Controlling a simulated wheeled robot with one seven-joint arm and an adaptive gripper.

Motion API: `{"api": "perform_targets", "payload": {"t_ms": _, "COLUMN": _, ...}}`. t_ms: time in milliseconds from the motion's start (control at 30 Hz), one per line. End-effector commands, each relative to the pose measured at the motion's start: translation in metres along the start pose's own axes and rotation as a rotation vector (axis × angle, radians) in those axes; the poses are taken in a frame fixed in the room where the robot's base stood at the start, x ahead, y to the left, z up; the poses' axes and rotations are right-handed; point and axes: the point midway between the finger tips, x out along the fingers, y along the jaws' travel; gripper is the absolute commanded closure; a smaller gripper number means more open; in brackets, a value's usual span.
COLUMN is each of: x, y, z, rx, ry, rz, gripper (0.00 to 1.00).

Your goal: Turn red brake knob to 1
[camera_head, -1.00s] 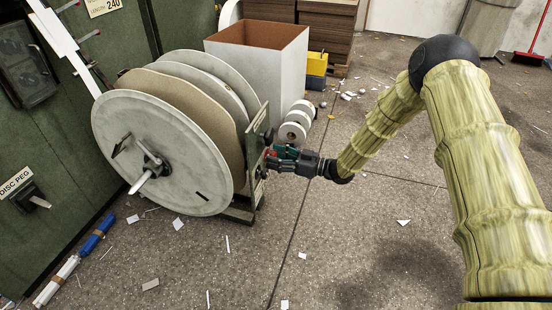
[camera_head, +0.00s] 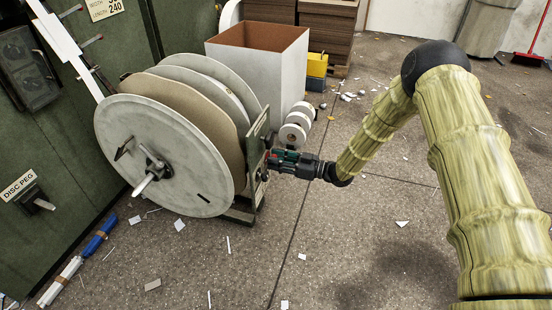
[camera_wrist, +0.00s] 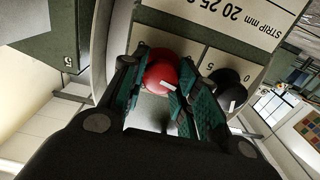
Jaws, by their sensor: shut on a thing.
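The red brake knob (camera_wrist: 160,74) is round and sits on a pale panel (camera_wrist: 188,42) in the wrist view. My gripper (camera_wrist: 159,94) has its teal-padded fingers on either side of the knob and is shut on it. A small white mark shows near the knob's lower right edge. The fingers hide part of the knob, and I cannot read any number beside it. In the head view my gripper (camera_head: 278,157) reaches the panel on the reel stand's right side (camera_head: 258,150); the knob is mostly hidden there.
A black knob (camera_wrist: 229,84) with a white mark sits close to the right finger, below a "STRIP mm" scale. The big disc reel (camera_head: 160,150) stands left of my gripper. A white open box (camera_head: 262,65) and small white rolls (camera_head: 293,135) are behind. Floor right of the stand is mostly clear.

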Motion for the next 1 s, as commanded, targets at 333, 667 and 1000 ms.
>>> {"api": "perform_targets", "payload": {"t_ms": 333, "x": 0.0, "y": 0.002, "z": -0.001, "rx": -0.001, "ry": 0.0, "rz": 0.002, "gripper": 0.48}}
{"api": "perform_targets", "payload": {"t_ms": 667, "x": -0.006, "y": 0.001, "z": 0.0, "rx": -0.001, "ry": 0.0, "rz": 0.002, "gripper": 0.48}}
{"api": "perform_targets", "payload": {"t_ms": 1000, "x": -0.061, "y": 0.002, "z": 0.0, "rx": 0.0, "ry": 0.0, "rz": 0.003, "gripper": 0.48}}
